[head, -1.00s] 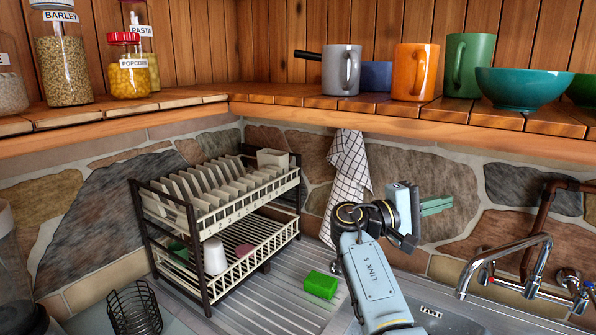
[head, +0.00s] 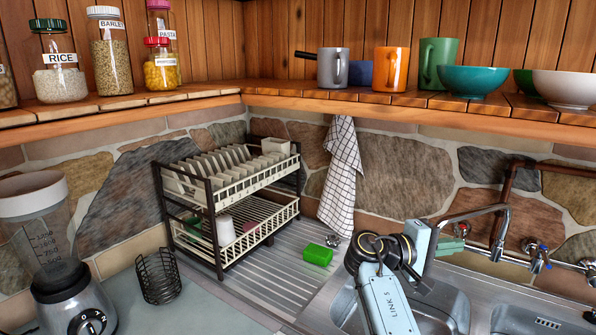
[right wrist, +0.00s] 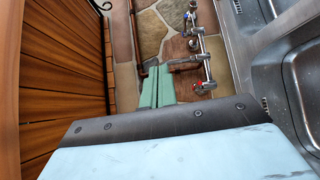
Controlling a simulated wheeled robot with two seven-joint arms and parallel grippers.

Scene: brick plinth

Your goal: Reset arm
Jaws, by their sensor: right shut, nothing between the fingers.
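My right gripper (head: 450,246) is over the sink area in the head view, in front of the stone wall and left of the faucet. Its green fingers are partly hidden behind my own wrist. In the right wrist view the two green fingers (right wrist: 158,84) lie together, shut and empty, with the faucet and stone wall beyond them. My left gripper is not in view.
The faucet (head: 470,214) is close right of my right gripper. The sink (head: 446,300) lies below. A green sponge (head: 318,254), dish rack (head: 240,222), wire basket (head: 158,277) and blender (head: 40,225) stand left. Mugs and bowls (head: 484,80) line the shelf above.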

